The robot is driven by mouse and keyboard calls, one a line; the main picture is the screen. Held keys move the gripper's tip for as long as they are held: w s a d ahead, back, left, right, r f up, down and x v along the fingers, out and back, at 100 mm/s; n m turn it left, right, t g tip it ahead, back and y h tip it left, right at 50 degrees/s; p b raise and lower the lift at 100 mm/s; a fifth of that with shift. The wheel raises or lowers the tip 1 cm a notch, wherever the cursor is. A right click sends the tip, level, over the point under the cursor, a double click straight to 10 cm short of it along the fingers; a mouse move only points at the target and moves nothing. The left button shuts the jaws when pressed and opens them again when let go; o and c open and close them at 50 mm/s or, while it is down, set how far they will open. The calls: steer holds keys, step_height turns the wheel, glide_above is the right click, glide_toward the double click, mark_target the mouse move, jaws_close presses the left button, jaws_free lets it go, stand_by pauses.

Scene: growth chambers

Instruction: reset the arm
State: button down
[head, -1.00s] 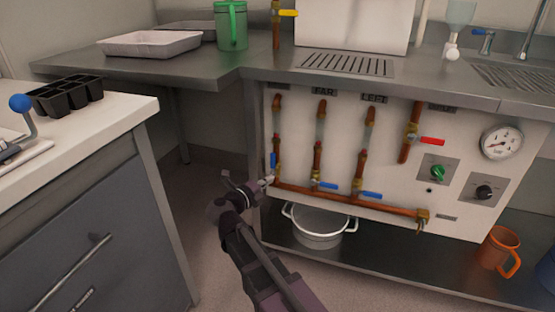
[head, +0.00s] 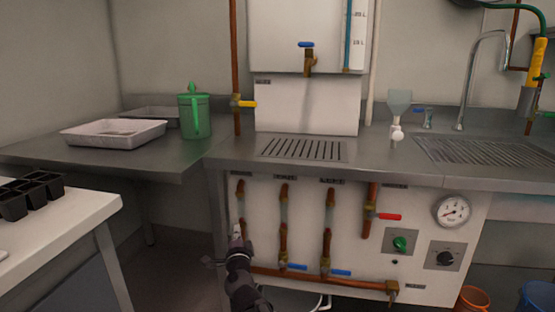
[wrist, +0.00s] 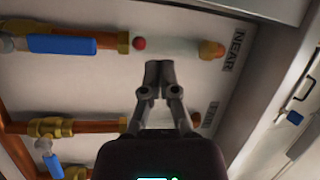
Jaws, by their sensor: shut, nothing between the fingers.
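My gripper (head: 237,230) is shut and empty. In the head view it is in front of the lower left of the white valve panel (head: 308,215), over the leftmost pipe. In the wrist view its fingertips (wrist: 158,68) meet near the panel face, below a clear tube with a red ball (wrist: 139,43) by the NEAR label (wrist: 232,48). I cannot tell whether they touch the panel. A blue valve handle (wrist: 62,44) lies along that pipe at upper left. Another blue handle (wrist: 53,165) sits across the neighbouring pipe.
The steel counter (head: 225,150) overhangs the panel. A green jug (head: 195,117) and a white tray (head: 113,134) stand on it. Open floor lies between cabinet and panel.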

steer(key=s+d+f+n+g+y+p, duration=0.2)
steer(key=s+d+f+n+g+p, duration=0.45)
steer(key=d+f+n+g, duration=0.5)
steer(key=s+d+n+g+h+p, duration=0.15)
steer(key=s+d+g, duration=0.25)
steer(key=s+d, duration=0.4)
steer(key=s+d+n+g+h+p, duration=0.1)
steer(key=s+d+g+h+p, duration=0.25)
steer(key=d, duration=0.65)
step_height(320, 180, up, 37)
steer(key=s+p, duration=0.1)
steer(key=p, duration=3.4)
steer(key=shift+s+a+r+g, duration=0.15)
steer(key=shift+s+a+g, duration=0.1)
steer(key=shift+g, duration=0.05)
steer(key=shift+d, duration=0.1)
